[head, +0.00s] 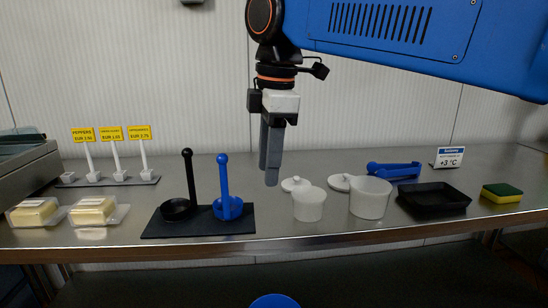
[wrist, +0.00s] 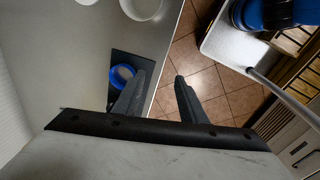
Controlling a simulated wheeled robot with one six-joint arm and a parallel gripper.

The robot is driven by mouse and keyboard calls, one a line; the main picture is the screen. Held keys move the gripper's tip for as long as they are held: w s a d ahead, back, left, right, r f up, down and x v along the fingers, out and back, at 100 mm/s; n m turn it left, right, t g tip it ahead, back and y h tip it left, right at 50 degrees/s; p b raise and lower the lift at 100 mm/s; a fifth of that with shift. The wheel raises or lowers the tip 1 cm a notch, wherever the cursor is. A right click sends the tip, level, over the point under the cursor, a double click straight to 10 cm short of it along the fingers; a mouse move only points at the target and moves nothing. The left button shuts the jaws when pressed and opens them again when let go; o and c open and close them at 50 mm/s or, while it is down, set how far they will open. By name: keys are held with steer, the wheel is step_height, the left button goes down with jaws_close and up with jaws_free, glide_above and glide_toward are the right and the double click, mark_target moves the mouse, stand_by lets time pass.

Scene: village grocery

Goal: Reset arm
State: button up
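My gripper (head: 268,176) points down in the head view, in the air above the steel counter (head: 300,240). It is right of a blue ladle (head: 228,208) and left of a small white cup (head: 309,205). The wrist view shows its two fingers (wrist: 160,77) apart with nothing between them. The blue ladle and a black ladle (head: 176,209) stand with handles up on a dark mat (head: 152,230). In the wrist view the blue ladle's bowl (wrist: 122,76) shows beside the left finger.
A larger white cup (head: 370,199), white lids (head: 339,183), blue tongs (head: 394,169), a black tray (head: 434,198) and a sponge (head: 502,193) are on the right. Butter packs (head: 93,210) and price signs (head: 112,134) are on the left. A wall is behind.

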steer(key=s+d+f+m+t, duration=0.1)
steer(key=s+d+f+m, duration=0.1)
steer(key=d+f+m, duration=0.6)
steer(key=s+d+f+m+t, duration=0.1)
steer(key=s+d+f+m, duration=0.3)
steer(key=d, duration=0.7)
steer(key=s+d+f+m, duration=0.2)
steer(key=d+f+m, duration=0.1)
steer(key=f, duration=0.2)
steer(key=s+d+f+m+t, duration=0.1)
steer(key=s+d+f+m, duration=0.1)
steer(key=d+f+m, duration=0.1)
steer(key=s+d+f+m+h, duration=0.1)
steer(key=s+d+f+m, duration=0.1)
steer(key=d+f, duration=0.3)
step_height(320, 180, down, 3)
steer(key=shift+s+f+m+t, duration=0.1)
steer(key=shift+s+m+t, duration=0.2)
steer(key=shift+s+m, duration=0.15)
